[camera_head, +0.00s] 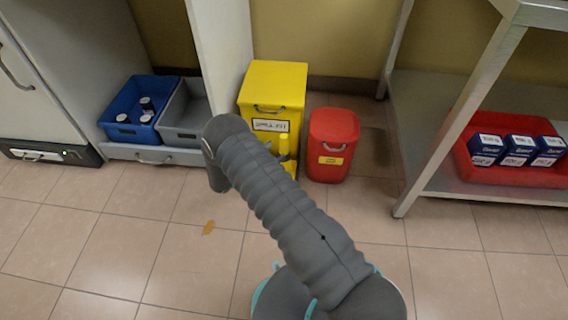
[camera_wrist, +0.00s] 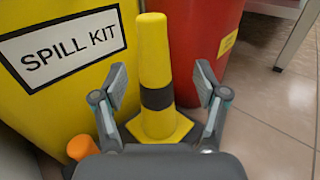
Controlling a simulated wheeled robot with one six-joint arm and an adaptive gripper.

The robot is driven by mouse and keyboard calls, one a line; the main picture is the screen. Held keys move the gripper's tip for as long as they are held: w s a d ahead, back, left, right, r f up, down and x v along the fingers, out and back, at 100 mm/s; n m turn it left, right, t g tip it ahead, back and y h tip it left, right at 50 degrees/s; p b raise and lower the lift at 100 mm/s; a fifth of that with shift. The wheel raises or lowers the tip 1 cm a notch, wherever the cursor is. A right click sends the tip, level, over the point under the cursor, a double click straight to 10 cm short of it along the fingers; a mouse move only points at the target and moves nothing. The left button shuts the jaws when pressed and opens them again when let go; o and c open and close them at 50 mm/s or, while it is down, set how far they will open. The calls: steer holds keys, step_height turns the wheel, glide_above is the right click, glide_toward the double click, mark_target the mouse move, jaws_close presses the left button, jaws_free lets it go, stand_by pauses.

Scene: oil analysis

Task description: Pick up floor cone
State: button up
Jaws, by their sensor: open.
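The floor cone (camera_wrist: 155,60) is a slim yellow post with a black band and a flat yellow base. In the wrist view it stands upright in front of the yellow spill kit bin. My gripper (camera_wrist: 159,88) is open, with one finger on each side of the cone near the black band. A gap shows on both sides, and no grip is closed on it. In the head view the cone (camera_head: 284,150) shows as a narrow yellow shape before the bin, and my arm hides its lower part and the gripper's fingers.
The yellow spill kit bin (camera_head: 273,88) and a red bin (camera_head: 333,145) stand close behind the cone. A small orange object (camera_wrist: 82,147) is at lower left. A metal shelf (camera_head: 450,110) stands at right, blue and grey trays (camera_head: 150,133) at left. The tiled floor in front is mostly clear.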

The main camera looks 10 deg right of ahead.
mark_target(280, 148)
steer(key=shift+w+f+x, duration=0.15)
steer(key=shift+x, duration=1.15)
steer(key=shift+w+f+x, duration=0.15)
steer(key=shift+w+x, duration=0.05)
steer(key=shift+x, duration=1.15)
steer(key=shift+a, duration=0.2)
jaws_close()
